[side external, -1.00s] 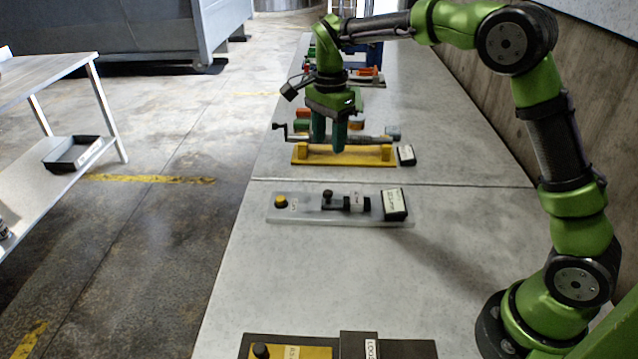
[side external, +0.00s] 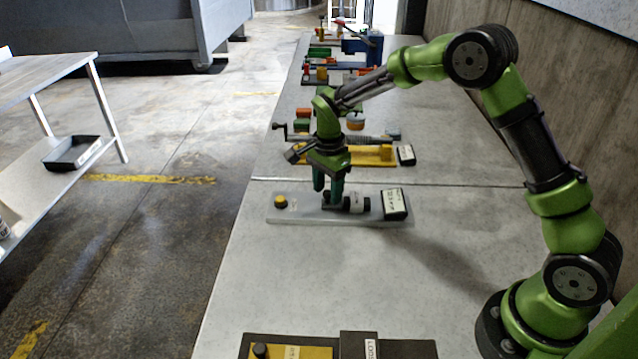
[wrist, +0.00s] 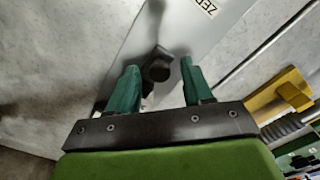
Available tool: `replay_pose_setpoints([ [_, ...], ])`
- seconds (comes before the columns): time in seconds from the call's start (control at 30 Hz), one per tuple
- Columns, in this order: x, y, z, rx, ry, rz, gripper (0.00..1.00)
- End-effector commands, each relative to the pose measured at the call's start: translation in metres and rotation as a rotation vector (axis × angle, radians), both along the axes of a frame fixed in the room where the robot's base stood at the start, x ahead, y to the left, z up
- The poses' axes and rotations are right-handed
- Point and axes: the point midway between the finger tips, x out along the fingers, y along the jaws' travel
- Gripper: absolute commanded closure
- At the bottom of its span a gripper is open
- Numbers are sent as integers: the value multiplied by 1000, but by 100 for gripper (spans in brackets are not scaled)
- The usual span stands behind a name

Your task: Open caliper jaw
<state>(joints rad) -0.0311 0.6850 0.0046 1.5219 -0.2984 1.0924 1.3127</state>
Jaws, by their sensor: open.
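The caliper fixture is a pale grey plate (side external: 300,216) on the bench, with a yellow button (side external: 281,202) at its left end. Its dark sliding jaw (side external: 358,204) is near the middle, and a black labelled box (side external: 396,204) is at its right end. My gripper (side external: 327,196) is open, with green fingers pointing down just above the plate beside the jaw. In the wrist view, a black knob (wrist: 157,69) shows between and beyond the two spread fingertips (wrist: 158,70). I cannot tell whether either finger touches it.
A yellow fixture (side external: 372,155) with a long screw lies just behind the plate; it also shows in the wrist view (wrist: 270,100). More coloured fixtures (side external: 330,73) stand farther back. A black and yellow device (side external: 300,350) is at the near edge. The bench between is clear.

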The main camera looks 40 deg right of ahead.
Motion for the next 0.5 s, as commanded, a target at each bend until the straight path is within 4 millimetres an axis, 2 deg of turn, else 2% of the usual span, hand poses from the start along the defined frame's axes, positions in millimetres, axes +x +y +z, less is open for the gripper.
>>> replay_pose_setpoints([
  [0.07,0,0,0,0,0,0,50],
  [0.4,0,0,1,0,0,1,100],
  [0.5,0,0,1,0,0,1,100],
])
